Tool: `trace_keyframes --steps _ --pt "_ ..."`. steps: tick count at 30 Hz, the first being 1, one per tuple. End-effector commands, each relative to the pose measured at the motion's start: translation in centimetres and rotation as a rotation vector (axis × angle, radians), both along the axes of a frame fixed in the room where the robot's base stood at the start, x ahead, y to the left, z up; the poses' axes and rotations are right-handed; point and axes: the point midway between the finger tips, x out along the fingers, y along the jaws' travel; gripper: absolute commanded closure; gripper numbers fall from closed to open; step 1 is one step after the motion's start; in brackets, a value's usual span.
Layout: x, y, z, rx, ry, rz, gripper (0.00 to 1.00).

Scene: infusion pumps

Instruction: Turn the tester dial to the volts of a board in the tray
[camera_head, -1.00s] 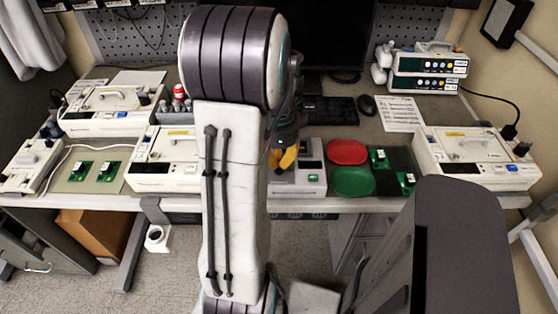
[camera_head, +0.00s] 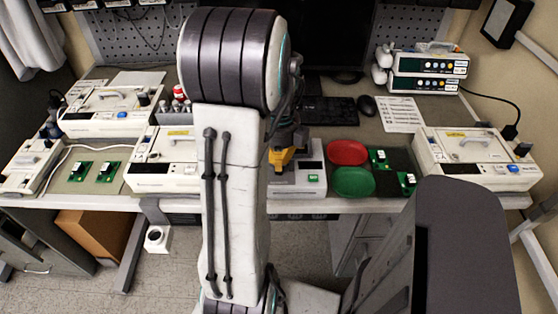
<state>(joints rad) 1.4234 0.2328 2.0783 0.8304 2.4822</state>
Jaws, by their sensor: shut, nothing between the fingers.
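The tester (camera_head: 298,188) is a pale box at the front of the bench, with a lit green patch (camera_head: 313,178) on its right front. My gripper (camera_head: 280,168) has yellow fingers. It is shut and empty, pointing down over the tester's left part. The dial is not visible, and my arm and gripper cover that side. Two green boards (camera_head: 81,171) (camera_head: 108,171) lie on a flat greenish tray (camera_head: 93,184) at the left. Two more green boards (camera_head: 378,157) (camera_head: 405,180) lie on dark mats at the right. Their printed values are too small to read.
A red dish (camera_head: 348,152) and a green dish (camera_head: 353,182) sit right of the tester. White pumps (camera_head: 165,178) (camera_head: 480,175) flank it. A keyboard (camera_head: 330,111), mouse (camera_head: 368,105) and paper sheet (camera_head: 400,114) lie behind. My arm hides the bench between.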

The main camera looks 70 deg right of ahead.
Motion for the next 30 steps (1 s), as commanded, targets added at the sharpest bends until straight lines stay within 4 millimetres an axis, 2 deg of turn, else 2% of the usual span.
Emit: trace_keyframes --steps 6,10,22,30 --pt "0.0 -0.01 0.0 0.0 0.0 -0.25 1.0" --pt "0.0 -0.01 0.01 0.0 0.0 -0.355 1.0" --pt "0.0 0.0 0.01 0.0 0.0 -0.418 1.0" --pt "0.0 0.0 0.01 0.0 0.0 -0.417 0.77"
